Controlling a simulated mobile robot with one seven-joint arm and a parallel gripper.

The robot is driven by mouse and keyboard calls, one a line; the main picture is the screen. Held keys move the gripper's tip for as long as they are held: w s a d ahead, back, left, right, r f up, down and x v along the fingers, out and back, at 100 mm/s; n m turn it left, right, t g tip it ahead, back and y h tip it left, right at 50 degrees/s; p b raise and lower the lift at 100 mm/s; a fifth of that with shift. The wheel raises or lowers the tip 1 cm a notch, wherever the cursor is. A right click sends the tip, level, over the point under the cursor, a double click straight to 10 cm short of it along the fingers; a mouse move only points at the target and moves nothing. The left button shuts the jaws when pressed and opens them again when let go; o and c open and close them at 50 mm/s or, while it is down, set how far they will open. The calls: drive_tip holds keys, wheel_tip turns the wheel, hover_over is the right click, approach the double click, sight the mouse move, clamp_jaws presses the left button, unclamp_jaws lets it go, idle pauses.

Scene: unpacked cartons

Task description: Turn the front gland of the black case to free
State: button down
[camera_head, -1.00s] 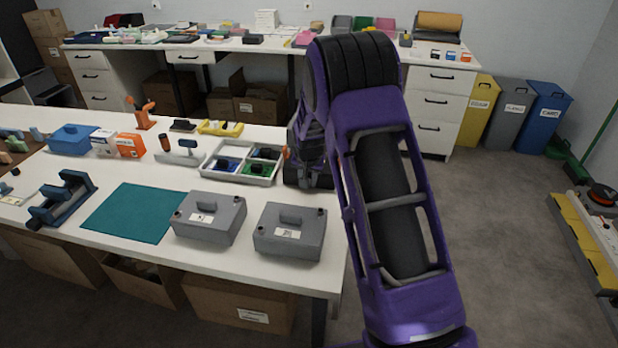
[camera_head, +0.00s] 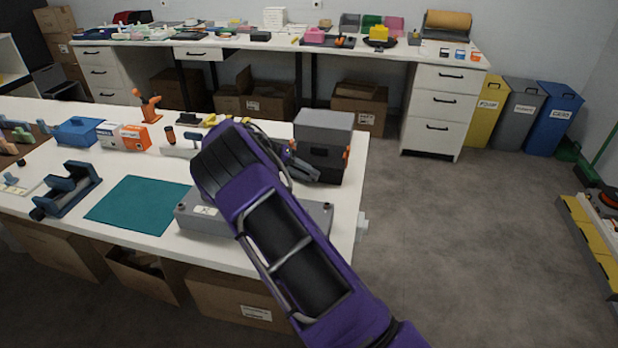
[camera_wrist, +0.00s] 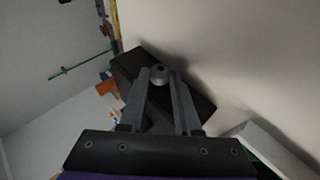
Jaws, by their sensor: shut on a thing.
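The black case (camera_head: 338,165) stands upright at the right end of the white table, with a grey upper part and small orange parts at its right side. My gripper (camera_head: 304,170) is at the near side of the case in the head view; my arm partly hides the contact. In the wrist view my gripper (camera_wrist: 161,80) has its two fingers closed on the sides of a small round grey gland (camera_wrist: 158,74). The dark body of the case (camera_wrist: 133,64) shows behind the gland. I cannot tell the gland's turn angle.
Grey boxes (camera_head: 318,215) lie at the table's front, partly under my arm in view. A teal mat (camera_head: 135,204) and a blue cradle (camera_head: 66,194) are to the left. Open floor (camera_head: 440,230) lies right of the table.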

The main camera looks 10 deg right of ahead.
drive_tip(key=shift+a+f+n+g+h+b, duration=0.1)
drive_tip(key=shift+f+n+g+h+b, duration=0.15)
drive_tip(key=shift+h, duration=0.4)
drive_tip(key=shift+a+f+n+g+h+b, duration=0.15)
drive_tip(key=shift+h+b, duration=0.25)
drive_tip(key=shift+h, duration=0.3)
drive_tip(key=shift+d+f+n+g+h+b, duration=0.1)
drive_tip(key=shift+f+g+h+b, duration=0.15)
drive_tip(key=shift+h, duration=0.4)
drive_tip(key=c, duration=0.9)
unclamp_jaws()
drive_tip(key=shift+r, duration=0.1)
drive_tip(key=shift+r, duration=0.1)
